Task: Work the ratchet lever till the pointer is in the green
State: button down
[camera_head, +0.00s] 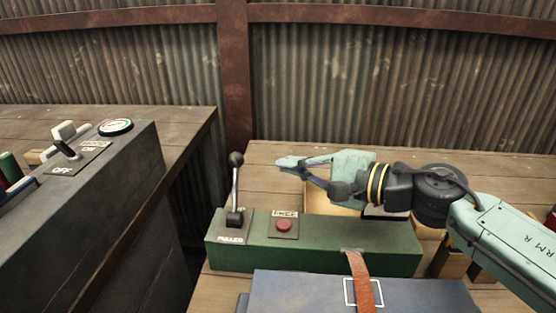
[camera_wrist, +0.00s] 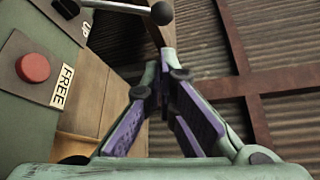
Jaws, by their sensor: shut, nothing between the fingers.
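The ratchet lever (camera_head: 235,187) has a black ball knob and stands nearly upright on a labelled plate on a green housing (camera_head: 330,239). Its knob also shows at the top of the wrist view (camera_wrist: 162,13). A round gauge (camera_head: 116,127) with a white face and red and green on it sits on the grey console at left; its pointer is too small to read. My gripper (camera_head: 281,162) is shut and empty, to the right of the lever knob and apart from it. Its fingertips (camera_wrist: 168,58) sit below the knob in the wrist view.
A red button (camera_head: 284,225) with a FREE label is right of the lever; it shows in the wrist view too (camera_wrist: 33,67). A grey console (camera_head: 110,195) with an OFF switch stands left, across a gap. An orange strap (camera_head: 360,283) hangs over the blue-grey box in front.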

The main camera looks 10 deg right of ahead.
aim_at(236, 183)
jog(key=p+x, duration=0.2)
jog(key=x, duration=0.7)
jog(key=shift+s+d+f+b, duration=0.1)
jog(key=shift+b, duration=0.45)
